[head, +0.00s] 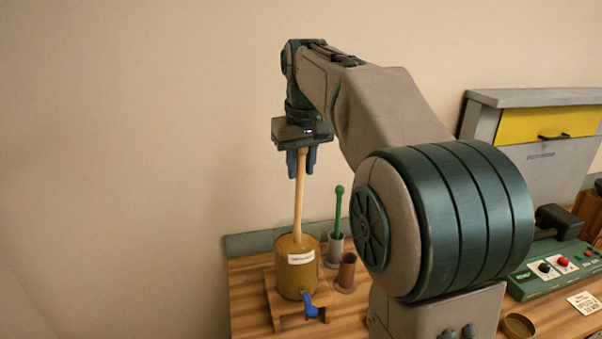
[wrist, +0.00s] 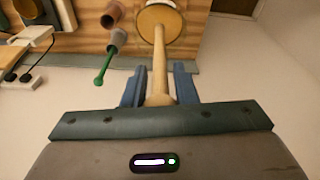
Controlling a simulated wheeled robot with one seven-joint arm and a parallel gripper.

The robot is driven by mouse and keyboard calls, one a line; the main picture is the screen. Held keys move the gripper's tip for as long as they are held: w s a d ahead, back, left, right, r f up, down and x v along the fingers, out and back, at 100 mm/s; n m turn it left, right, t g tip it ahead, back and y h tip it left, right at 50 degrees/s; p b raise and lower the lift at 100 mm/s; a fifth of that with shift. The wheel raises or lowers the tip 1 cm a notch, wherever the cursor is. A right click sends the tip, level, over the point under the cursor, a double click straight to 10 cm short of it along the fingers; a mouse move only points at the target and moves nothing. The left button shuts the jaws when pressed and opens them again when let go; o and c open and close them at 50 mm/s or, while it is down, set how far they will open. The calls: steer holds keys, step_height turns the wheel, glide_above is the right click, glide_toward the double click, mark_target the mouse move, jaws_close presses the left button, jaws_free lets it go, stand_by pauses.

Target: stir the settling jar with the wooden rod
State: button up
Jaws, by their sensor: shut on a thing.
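My gripper (head: 301,161) is shut on the upper end of the wooden rod (head: 300,200) and holds it nearly upright. In the wrist view the blue fingers of my gripper (wrist: 160,88) stand on both sides of the rod (wrist: 159,60). The settling jar (head: 297,272) is a brown-filled cylinder with a white label and a blue tap (head: 310,308) low on its front. The rod's lower end goes into the jar's open top and is hidden there. The jar also shows at the top of the wrist view (wrist: 181,38).
The jar stands on a small wooden stand (head: 270,292) on the table. Just right are a grey cup (head: 336,251) with a green rod (head: 338,212) and a brown cup (head: 347,272). A green control box (head: 548,276), a small round dish (head: 519,326) and a yellow-fronted cabinet (head: 530,124) are farther right.

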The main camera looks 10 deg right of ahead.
steer(key=shift+s+r, duration=0.25)
steer(key=shift+r, duration=1)
steer(key=shift+s+r, duration=0.2)
steer(key=shift+r, duration=1)
steer(key=shift+r, duration=2.5)
